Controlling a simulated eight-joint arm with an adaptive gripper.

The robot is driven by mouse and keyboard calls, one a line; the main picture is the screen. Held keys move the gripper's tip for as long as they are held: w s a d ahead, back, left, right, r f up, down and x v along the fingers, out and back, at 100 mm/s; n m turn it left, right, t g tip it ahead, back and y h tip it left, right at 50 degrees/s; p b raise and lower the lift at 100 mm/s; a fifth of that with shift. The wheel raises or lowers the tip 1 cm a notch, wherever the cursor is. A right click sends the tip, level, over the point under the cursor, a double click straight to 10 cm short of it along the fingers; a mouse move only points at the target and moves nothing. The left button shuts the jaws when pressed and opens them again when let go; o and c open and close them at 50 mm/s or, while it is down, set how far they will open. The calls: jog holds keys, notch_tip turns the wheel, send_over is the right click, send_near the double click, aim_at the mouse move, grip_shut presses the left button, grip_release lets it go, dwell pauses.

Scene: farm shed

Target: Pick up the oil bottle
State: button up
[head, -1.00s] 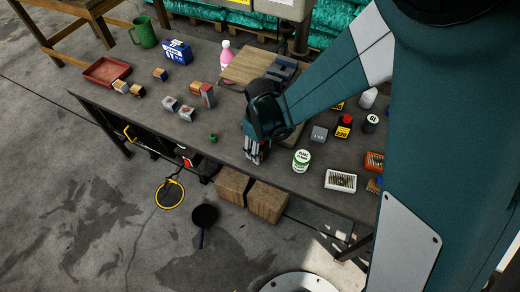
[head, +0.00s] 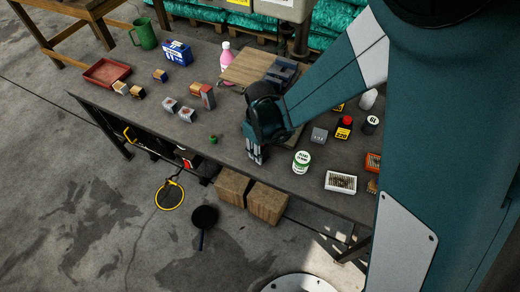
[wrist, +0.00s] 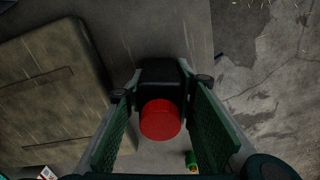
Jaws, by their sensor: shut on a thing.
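A black bottle with a red cap, which I take to be the oil bottle (wrist: 160,119), stands between the two green-padded fingers in the wrist view. My gripper (wrist: 160,112) is shut on it, with a finger on each side. In the head view my gripper (head: 255,155) points down at the bench's near edge, and the held bottle is hidden behind the fingers and wrist. I cannot tell whether the bottle touches the bench top.
A wooden board (head: 246,67) lies behind my gripper.

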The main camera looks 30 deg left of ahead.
jog(key=shift+r, duration=0.1)
notch_tip(320, 180, up, 18)
jog(key=p, duration=0.4)
dwell(0.6)
dwell(0.5)
